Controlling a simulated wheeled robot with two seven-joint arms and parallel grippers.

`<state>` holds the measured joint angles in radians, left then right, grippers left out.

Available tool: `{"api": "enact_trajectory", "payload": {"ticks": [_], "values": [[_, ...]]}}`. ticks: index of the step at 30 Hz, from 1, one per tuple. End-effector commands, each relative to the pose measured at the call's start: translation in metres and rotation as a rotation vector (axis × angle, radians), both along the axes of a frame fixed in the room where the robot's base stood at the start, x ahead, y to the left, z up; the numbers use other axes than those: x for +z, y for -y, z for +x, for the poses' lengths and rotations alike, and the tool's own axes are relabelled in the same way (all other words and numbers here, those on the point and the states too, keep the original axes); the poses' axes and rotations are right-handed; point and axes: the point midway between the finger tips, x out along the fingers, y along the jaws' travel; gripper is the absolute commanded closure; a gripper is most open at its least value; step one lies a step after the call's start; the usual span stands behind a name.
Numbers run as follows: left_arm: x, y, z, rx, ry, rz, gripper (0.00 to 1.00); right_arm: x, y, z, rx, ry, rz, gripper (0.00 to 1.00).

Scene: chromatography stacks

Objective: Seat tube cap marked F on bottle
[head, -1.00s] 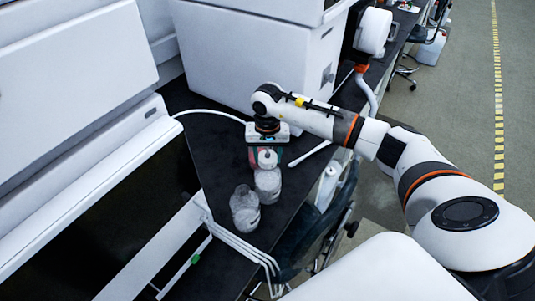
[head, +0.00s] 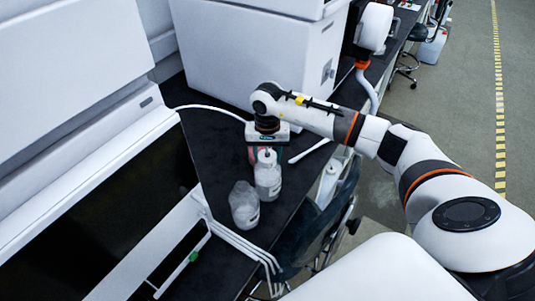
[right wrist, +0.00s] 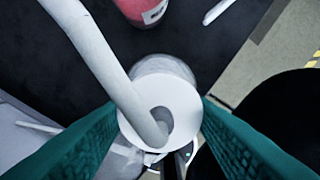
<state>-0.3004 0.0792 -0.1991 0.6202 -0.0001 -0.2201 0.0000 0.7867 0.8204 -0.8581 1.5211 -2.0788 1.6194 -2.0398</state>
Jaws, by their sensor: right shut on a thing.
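My right gripper (head: 266,150) is shut on a white tube cap (head: 267,157) at the top of a clear bottle (head: 267,182). In the right wrist view, the round cap (right wrist: 183,98) sits between the teal fingers, and a thick white bent tube (right wrist: 98,55) runs to its centre. The bottle (right wrist: 163,66) shows just beyond the cap's rim. I cannot tell whether the cap touches the bottle's neck or is fully down on it. No letter F is readable. My left gripper is not in view.
A second clear bottle (head: 244,206) stands close by, nearer the camera. A red bottle (right wrist: 145,10) and a white rod (right wrist: 219,10) lie beyond the cap in the right wrist view. A large white instrument (head: 250,60) stands behind on the dark bench (head: 213,150); its right edge is close.

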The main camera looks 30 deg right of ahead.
Motion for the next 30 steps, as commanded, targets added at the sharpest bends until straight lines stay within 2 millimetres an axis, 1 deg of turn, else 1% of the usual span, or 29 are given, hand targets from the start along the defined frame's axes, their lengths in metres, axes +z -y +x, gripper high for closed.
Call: {"api": "enact_trajectory", "payload": {"ticks": [2,9,10,14,15,20,21,24,30], "values": [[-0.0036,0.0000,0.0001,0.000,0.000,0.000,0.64,-0.0026,0.0001,0.0003,0.000,0.001,-0.001,0.74],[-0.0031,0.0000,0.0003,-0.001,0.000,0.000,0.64,-0.0020,-0.0001,0.0001,0.000,0.000,0.000,0.74],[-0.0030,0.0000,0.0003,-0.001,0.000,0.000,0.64,-0.0020,-0.0001,0.0001,0.000,0.000,0.000,0.49],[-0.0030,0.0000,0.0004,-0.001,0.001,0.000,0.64,-0.0021,0.0000,0.0000,0.000,0.000,0.000,0.28],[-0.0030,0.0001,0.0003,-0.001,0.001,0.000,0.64,-0.0021,0.0000,0.0000,0.000,0.000,0.000,0.25],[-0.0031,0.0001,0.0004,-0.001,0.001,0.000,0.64,-0.0022,0.0000,0.0000,0.000,0.000,0.000,0.25],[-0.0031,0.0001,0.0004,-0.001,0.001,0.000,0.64,-0.0025,0.0000,-0.0001,0.000,-0.001,0.001,0.22],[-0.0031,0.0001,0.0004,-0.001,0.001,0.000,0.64,-0.0025,0.0000,-0.0001,0.000,-0.001,0.001,0.07],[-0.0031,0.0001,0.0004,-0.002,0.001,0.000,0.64,-0.0025,0.0000,-0.0002,0.000,-0.001,0.001,0.07]]}}
